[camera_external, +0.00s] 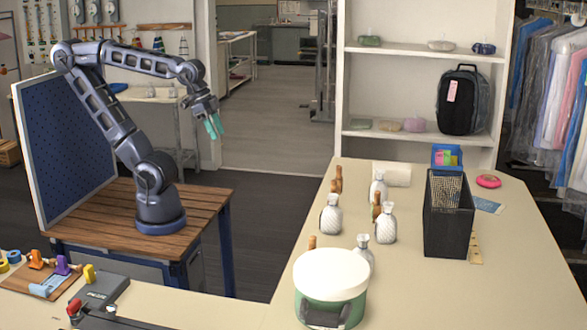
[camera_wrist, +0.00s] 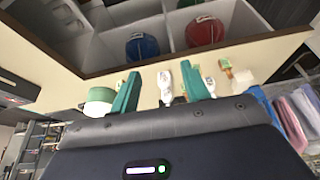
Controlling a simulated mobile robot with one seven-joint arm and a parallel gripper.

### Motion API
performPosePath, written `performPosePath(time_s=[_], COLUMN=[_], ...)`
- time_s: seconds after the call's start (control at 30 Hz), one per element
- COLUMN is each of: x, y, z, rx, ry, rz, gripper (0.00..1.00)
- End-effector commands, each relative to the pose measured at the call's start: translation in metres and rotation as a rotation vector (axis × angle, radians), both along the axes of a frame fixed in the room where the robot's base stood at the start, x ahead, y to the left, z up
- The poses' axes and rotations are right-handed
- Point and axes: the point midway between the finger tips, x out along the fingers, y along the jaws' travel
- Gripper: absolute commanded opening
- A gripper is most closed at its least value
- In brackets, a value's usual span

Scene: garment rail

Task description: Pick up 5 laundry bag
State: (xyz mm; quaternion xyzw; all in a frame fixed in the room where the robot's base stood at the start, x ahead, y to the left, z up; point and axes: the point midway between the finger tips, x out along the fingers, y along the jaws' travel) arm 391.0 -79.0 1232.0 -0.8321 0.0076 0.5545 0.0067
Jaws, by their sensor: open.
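My gripper (camera_external: 213,127) has teal fingers and hangs in the air left of the long counter. In the wrist view its fingers (camera_wrist: 162,92) are apart, with nothing held between them. The wrist view shows a rounded blue bag-like bundle (camera_wrist: 142,48) and a rounded red one (camera_wrist: 205,31) in separate white-walled compartments (camera_wrist: 172,35), apart from my gripper. I cannot tell for sure that these are laundry bags. They do not show in the external view.
The counter (camera_external: 420,290) holds several white bottles (camera_external: 331,215), a green tub with a white lid (camera_external: 331,290) and a black mesh bin (camera_external: 448,220). A black backpack (camera_external: 463,105) stands on the back shelf. Bagged garments (camera_external: 570,100) hang at right. Floor between tables is clear.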

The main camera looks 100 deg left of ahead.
Motion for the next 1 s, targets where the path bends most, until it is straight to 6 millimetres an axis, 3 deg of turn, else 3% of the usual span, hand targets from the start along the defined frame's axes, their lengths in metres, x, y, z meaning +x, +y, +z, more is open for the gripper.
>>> performPosePath(time_s=[0.5, 0.73, 1.0], x=[0.137, 0.205, 0.285], y=[0.021, 0.039, 0.069], z=[0.044, 0.048, 0.039], rx=[0.021, 0.021, 0.017], ry=[0.058, 0.071, 0.079], rz=[-0.2, -0.297, -0.408], gripper=[0.46, 0.46, 0.46])
